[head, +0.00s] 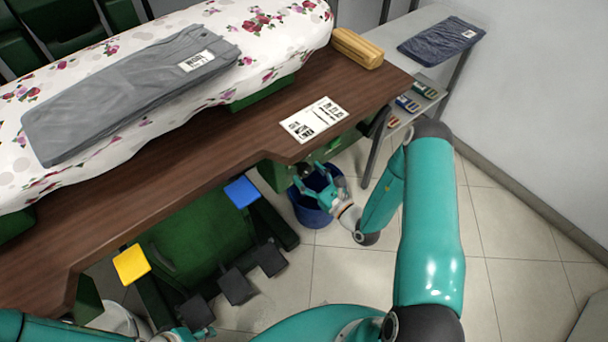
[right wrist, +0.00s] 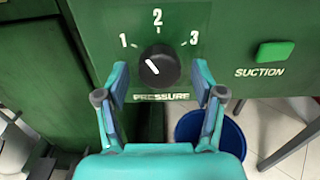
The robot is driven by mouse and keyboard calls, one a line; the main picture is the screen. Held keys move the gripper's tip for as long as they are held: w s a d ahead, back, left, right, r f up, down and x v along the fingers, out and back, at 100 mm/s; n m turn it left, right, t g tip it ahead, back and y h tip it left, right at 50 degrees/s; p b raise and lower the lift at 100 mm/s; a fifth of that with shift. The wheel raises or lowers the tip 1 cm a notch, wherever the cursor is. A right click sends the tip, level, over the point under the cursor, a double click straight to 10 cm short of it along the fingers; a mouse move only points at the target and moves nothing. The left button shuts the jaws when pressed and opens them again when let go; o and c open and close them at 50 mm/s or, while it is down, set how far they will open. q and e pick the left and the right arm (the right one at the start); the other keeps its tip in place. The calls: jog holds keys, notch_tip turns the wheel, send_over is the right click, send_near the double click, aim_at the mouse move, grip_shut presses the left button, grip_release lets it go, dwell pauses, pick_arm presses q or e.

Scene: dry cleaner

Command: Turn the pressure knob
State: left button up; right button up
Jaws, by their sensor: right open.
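The black round pressure knob (right wrist: 159,66) sits on a green panel (right wrist: 225,30) above the word PRESSURE, with the numbers 1, 2 and 3 around it. Its white mark points up and left, toward the 1 side. My right gripper (right wrist: 162,84) is open, with one finger on each side of the knob and a visible gap to it. In the head view my right gripper (head: 318,186) is below the table's front edge, by the green panel. My left gripper (head: 182,334) is only partly in view at the bottom edge; its fingers are unclear.
A green SUCTION button (right wrist: 273,53) is right of the knob. A blue bin (head: 312,210) stands below my right gripper. The brown tabletop (head: 240,130) overhangs the panel. Blue (head: 241,192) and yellow (head: 131,264) pedals are left. Tiled floor at right is clear.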

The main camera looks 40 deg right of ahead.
jog(key=shift+w, duration=0.35)
